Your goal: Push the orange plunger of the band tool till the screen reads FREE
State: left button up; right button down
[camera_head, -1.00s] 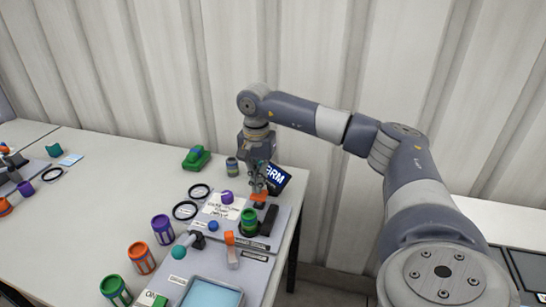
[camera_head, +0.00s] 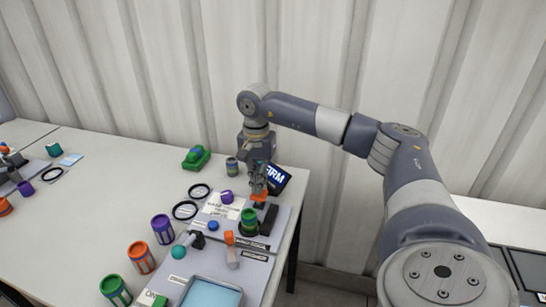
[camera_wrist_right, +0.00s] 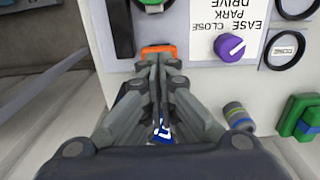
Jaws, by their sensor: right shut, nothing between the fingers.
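The orange plunger (camera_head: 259,198) of the band tool is at the back right of the grey panel, under my right gripper (camera_head: 259,191). In the right wrist view the plunger is an orange bar (camera_wrist_right: 158,49) right at the tips of the shut, empty right gripper (camera_wrist_right: 158,62). Touching or just apart, I cannot tell. A black block (camera_head: 269,220) and a green ringed cylinder (camera_head: 249,222) stand in front of it. The tilted screen (camera_head: 280,180) behind is partly hidden by the gripper; the visible letters look like "IRM". My left gripper is not in view.
A purple knob (camera_head: 227,197) and a white label card (camera_head: 218,212) lie left of the plunger. A green object (camera_head: 196,158) and a small ringed cylinder (camera_head: 232,167) stand behind. Several colored cans line the panel's left side. The table's right edge is close.

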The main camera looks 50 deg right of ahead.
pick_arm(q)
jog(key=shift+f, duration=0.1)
pick_arm(e)
jog(key=shift+f, duration=0.2)
jog(key=shift+f+b, duration=0.8)
jog(key=shift+f, duration=0.35)
jog(key=shift+f+b, duration=0.4)
jog(key=shift+f, duration=0.35)
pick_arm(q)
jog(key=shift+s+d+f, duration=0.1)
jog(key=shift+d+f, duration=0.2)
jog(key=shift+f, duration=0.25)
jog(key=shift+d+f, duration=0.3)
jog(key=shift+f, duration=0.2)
pick_arm(e)
notch_tip(320, 180, up, 4)
jog(key=p, duration=0.3)
jog(key=shift+f, duration=0.2)
jog(key=shift+r+p, duration=0.3)
jog(key=shift+r, duration=0.05)
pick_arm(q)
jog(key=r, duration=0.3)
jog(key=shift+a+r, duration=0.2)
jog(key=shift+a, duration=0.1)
